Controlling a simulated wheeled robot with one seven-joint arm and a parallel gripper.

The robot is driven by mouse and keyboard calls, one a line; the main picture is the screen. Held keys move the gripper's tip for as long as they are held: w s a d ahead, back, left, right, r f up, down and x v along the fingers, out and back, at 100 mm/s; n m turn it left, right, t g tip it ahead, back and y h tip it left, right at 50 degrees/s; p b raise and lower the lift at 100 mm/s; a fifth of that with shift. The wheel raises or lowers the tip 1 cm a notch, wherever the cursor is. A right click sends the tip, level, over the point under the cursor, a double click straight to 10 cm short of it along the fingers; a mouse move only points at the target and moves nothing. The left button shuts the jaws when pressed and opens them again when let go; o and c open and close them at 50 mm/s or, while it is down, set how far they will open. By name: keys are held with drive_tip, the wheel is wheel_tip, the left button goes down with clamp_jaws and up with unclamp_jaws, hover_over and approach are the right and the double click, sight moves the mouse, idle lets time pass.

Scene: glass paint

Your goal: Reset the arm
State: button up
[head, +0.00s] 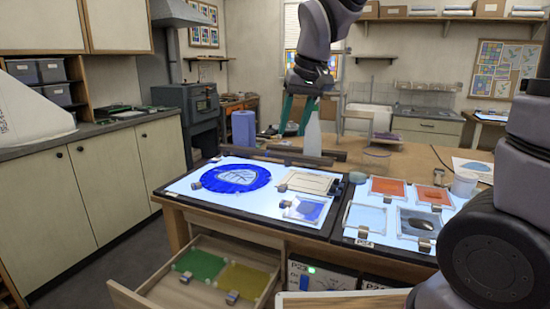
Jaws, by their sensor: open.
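My arm comes down from the top of the head view, bent at a dark wrist. My gripper (292,130) has two teal fingers pointing down, spread apart with nothing visible between them. It hangs in the air above the back edge of the light table (190,187).
On the light table lie a round blue glass piece (236,178) and a blue pane (307,209). The right panel holds orange panes (387,187) and a grey pane (417,222). An open drawer (165,281) below holds green (199,265) and yellow (243,280) glass.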

drive_tip(key=s+d+r+m+t, duration=0.1)
drive_tip(key=s+d+r+m, duration=0.1)
drive_tip(key=d, duration=0.4)
drive_tip(key=s+d+r+m+t, duration=0.1)
drive_tip(key=s+d+r+m, duration=0.1)
drive_tip(key=s+d, duration=0.2)
drive_tip(key=s+d+r+m+t, duration=0.2)
drive_tip(key=s+d+r, duration=0.1)
drive_tip(key=d, duration=0.7)
drive_tip(key=shift+s+d+m, duration=0.25)
drive_tip(key=shift+s+m, duration=0.15)
drive_tip(key=shift+s, duration=0.15)
